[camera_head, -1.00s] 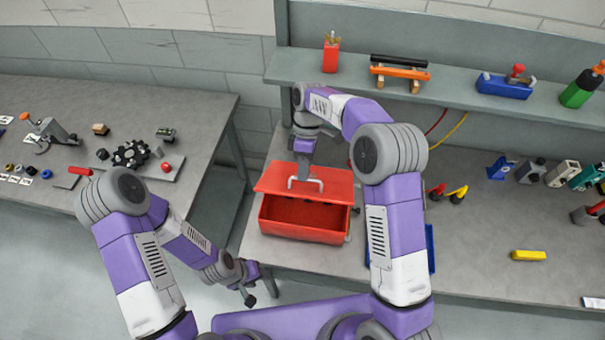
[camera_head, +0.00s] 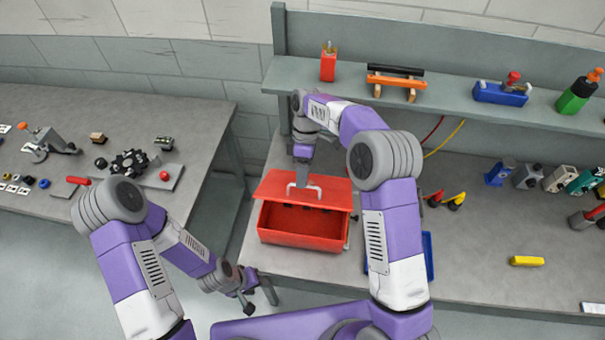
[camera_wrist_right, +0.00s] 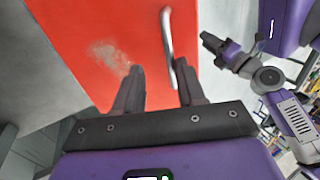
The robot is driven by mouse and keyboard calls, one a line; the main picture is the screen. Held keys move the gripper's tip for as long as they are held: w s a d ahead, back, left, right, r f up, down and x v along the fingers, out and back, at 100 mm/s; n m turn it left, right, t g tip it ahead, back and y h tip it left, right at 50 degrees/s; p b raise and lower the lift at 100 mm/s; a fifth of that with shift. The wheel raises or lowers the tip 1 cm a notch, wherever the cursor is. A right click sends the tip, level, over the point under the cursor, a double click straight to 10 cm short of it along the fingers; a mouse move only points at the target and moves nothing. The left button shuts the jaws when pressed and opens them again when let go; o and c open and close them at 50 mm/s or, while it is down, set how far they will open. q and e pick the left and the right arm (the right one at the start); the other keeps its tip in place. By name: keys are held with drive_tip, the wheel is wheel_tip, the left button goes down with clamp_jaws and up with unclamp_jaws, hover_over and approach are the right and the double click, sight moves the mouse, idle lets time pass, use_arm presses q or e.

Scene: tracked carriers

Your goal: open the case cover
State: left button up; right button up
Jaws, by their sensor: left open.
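The red case (camera_head: 300,239) sits on the workbench, with its dark inside showing at the front. Its red cover (camera_head: 334,190) is raised and tilted above the opening. A pale metal handle (camera_head: 316,188) stands on the cover. My right gripper (camera_head: 302,184) is at the handle. In the right wrist view, the fingers (camera_wrist_right: 159,82) are apart over the cover (camera_wrist_right: 105,28), and the handle (camera_wrist_right: 167,40) runs down close to the right-hand finger. A gap shows between the handle and the other finger. My left gripper (camera_head: 247,297) is open and empty, low in front of the bench.
A blue tray (camera_head: 429,257) lies right of the case, partly behind my right arm. A yellow block (camera_head: 527,261) lies farther right. The shelf (camera_head: 440,99) behind holds a red holder (camera_head: 328,64) and a blue plane (camera_head: 501,94). Another table (camera_head: 205,125) stands at the left.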

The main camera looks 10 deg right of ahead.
idle(0.3)
drive_tip(key=v, duration=0.7)
drive_tip(key=shift+w+r, duration=0.2)
drive_tip(key=shift+r, duration=0.05)
drive_tip(key=shift+d, duration=0.15)
